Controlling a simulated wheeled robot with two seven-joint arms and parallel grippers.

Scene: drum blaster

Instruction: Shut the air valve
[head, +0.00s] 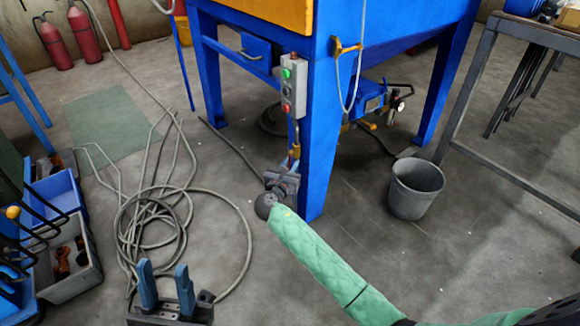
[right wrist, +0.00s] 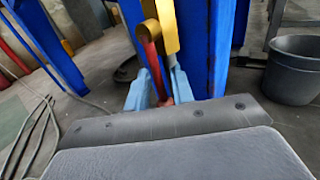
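The air valve (right wrist: 169,28) is a yellow fitting with a red lever (right wrist: 152,58) on the machine's blue leg. In the right wrist view the lever hangs down from a yellow round end. My right gripper (right wrist: 160,88) has its two light blue fingers on either side of the lever, apart from each other. I cannot tell whether either finger touches it. In the head view my right gripper (head: 291,163) is at the leg and largely covers the valve. My left gripper (head: 165,286) is open and empty at the bottom, over the floor.
A grey control box (head: 294,85) with buttons is on the leg above the valve. A grey bucket (head: 415,188) stands right of the leg. Coiled hose (head: 160,222) lies on the floor at left, beside blue and grey bins (head: 70,268). A metal table stands at right.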

